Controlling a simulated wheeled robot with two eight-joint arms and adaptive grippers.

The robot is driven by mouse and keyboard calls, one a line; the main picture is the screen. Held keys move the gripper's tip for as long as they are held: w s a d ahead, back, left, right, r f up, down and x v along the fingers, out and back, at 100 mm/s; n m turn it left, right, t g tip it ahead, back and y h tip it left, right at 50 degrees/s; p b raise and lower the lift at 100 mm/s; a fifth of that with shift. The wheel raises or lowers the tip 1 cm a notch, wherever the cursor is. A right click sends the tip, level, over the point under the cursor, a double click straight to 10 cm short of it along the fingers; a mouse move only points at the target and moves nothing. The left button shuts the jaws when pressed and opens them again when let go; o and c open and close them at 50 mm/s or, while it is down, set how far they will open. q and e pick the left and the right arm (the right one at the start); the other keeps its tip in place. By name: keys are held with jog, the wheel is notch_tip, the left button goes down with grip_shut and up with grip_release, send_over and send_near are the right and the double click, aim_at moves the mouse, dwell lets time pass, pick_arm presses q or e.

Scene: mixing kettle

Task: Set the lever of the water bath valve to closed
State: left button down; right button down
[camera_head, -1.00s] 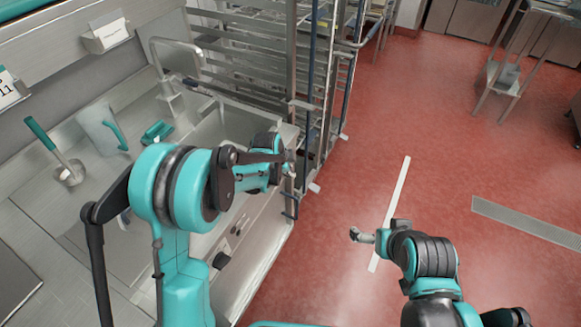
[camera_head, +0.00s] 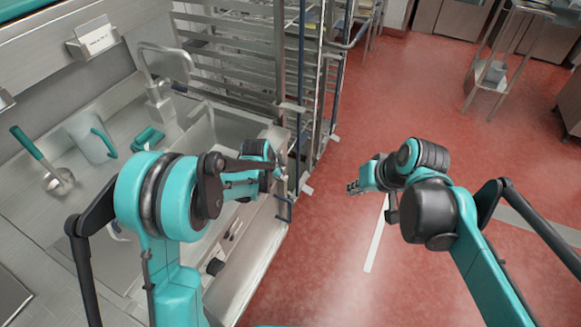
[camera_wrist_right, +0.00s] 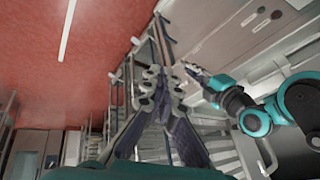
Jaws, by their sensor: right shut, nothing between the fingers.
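I cannot pick out the water bath valve or its lever for certain in either view. Dark fittings (camera_head: 215,267) show on the steel front of the sink unit, below the basin and partly behind my left arm. My right gripper (camera_head: 352,187) is over the red floor, to the right of the sink unit and apart from it. In the right wrist view its fingers (camera_wrist_right: 160,28) are shut with nothing between them. My left gripper (camera_head: 281,165) is by the right edge of the sink unit, near the rack; its jaws are too small to read.
The steel sink unit (camera_head: 245,275) stands at left, with a tap (camera_head: 160,65), a teal-handled ladle (camera_head: 40,155) and a jug (camera_head: 90,140) on it. A tall rack (camera_head: 235,50) stands behind. Open red floor (camera_head: 440,110) lies right, with a wheeled trolley (camera_head: 490,85) farther back.

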jog(key=w+a+f+n+g+y, duration=0.1)
jog(key=w+a+f+g+y, duration=0.15)
jog(key=w, duration=0.55)
jog(key=w+a+f+n+g+y, duration=0.15)
jog(key=w+y, duration=0.25)
jog(key=w, duration=0.5)
jog(key=w+a+f+n+g+y, duration=0.1)
jog(key=w+a+f+y, duration=0.15)
jog(key=w, duration=0.55)
notch_tip(320, 180, down, 7)
jog(key=w+d+n+g+y, duration=0.2)
jog(key=n+y, duration=0.1)
jog(key=s+a+f, duration=0.2)
jog(key=a, duration=0.4)
jog(key=s+a+f, duration=0.2)
jog(key=a+f, duration=0.1)
jog(key=a, duration=0.3)
jog(key=shift+s, duration=0.4)
